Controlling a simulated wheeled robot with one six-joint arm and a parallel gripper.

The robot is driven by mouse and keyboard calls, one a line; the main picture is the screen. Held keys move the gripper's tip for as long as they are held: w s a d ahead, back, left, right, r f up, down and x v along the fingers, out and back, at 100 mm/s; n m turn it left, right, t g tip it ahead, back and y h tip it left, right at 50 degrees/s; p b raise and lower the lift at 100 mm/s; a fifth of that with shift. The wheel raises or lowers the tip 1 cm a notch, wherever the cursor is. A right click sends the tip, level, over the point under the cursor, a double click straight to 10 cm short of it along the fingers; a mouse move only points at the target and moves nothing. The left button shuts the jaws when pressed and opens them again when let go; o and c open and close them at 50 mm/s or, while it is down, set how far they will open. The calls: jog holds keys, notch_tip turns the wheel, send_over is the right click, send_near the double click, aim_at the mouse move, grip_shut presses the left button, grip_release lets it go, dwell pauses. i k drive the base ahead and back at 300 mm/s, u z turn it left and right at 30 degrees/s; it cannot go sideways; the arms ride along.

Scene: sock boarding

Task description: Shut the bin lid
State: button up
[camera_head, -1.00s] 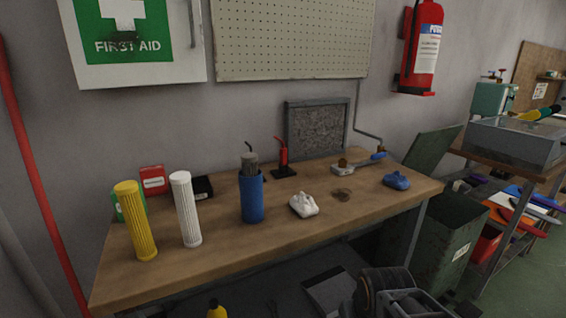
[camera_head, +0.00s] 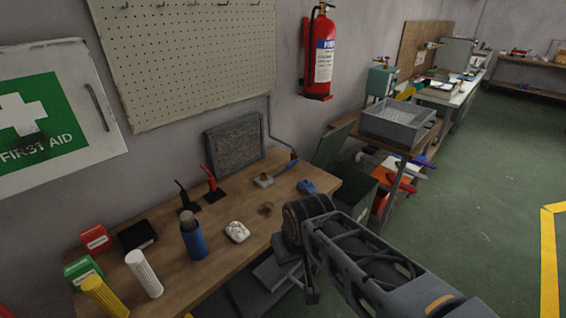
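The dark green bin (camera_head: 358,200) stands on the floor just past the right end of the workbench, partly hidden behind the bench and my arm. Its lid (camera_head: 333,144) is open, tilted up and leaning back toward the wall. My arm reaches in from the lower right, and its rounded dark joint is in front of the bench's right end, near the bin in the picture. A narrow dark part hangs below that joint, but I cannot make out the fingers of my gripper or whether they are open or shut.
The wooden workbench (camera_head: 226,262) holds a blue bottle (camera_head: 194,241), a white crumpled item (camera_head: 237,232), a blue one (camera_head: 306,186) and rolls at the left. A shelf rack with a grey tray (camera_head: 398,122) stands right of the bin. Green floor (camera_head: 480,200) at the right is free.

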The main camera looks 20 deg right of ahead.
aim_at(329, 147)
jog(key=z, duration=2.25)
jog(key=i, duration=1.75)
jog(key=u, duration=2.85)
jog(key=i, duration=0.5)
jog(key=z, duration=0.05)
